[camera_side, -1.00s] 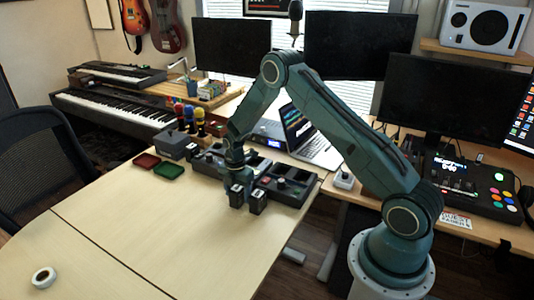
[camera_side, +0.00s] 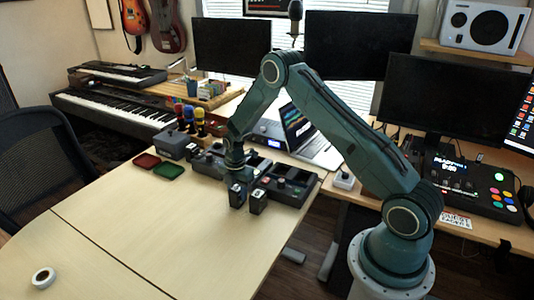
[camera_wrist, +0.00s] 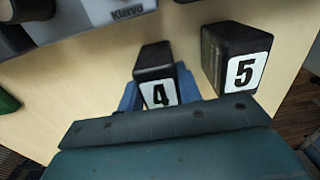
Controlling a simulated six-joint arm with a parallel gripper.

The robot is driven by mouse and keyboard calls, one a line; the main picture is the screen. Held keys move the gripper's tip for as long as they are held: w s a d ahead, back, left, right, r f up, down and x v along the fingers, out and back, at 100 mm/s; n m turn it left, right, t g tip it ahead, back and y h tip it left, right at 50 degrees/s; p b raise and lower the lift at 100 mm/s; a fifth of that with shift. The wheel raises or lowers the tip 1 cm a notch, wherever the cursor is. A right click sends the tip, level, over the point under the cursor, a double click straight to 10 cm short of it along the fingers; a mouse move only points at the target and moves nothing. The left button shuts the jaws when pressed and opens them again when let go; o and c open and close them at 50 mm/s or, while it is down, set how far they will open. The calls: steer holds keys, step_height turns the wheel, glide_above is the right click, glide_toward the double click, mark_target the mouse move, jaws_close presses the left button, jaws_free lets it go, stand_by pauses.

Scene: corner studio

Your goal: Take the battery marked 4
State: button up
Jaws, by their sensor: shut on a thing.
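The battery marked 4 (camera_wrist: 156,74) is a black block with a white label, seen between my gripper's blue fingers in the wrist view. My gripper (camera_wrist: 160,98) is shut on it. In the side view my gripper (camera_side: 236,178) points down at the table with the battery marked 4 (camera_side: 236,196) at its fingertips. The battery marked 5 (camera_wrist: 233,58) stands just to the right, apart from it; it also shows in the side view (camera_side: 258,202). Whether the held battery touches the table is hard to tell.
Dark grey charger-like units (camera_side: 286,185) stand right behind the batteries. A red tray (camera_side: 147,161) and a green tray (camera_side: 169,171) lie to the left. A tape roll (camera_side: 43,277) lies at the front left. The table's middle is clear.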

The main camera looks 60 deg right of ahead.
mark_target(237, 187)
steer(key=shift+r, duration=0.15)
step_height(237, 187, up, 20)
stand_by(0.6)
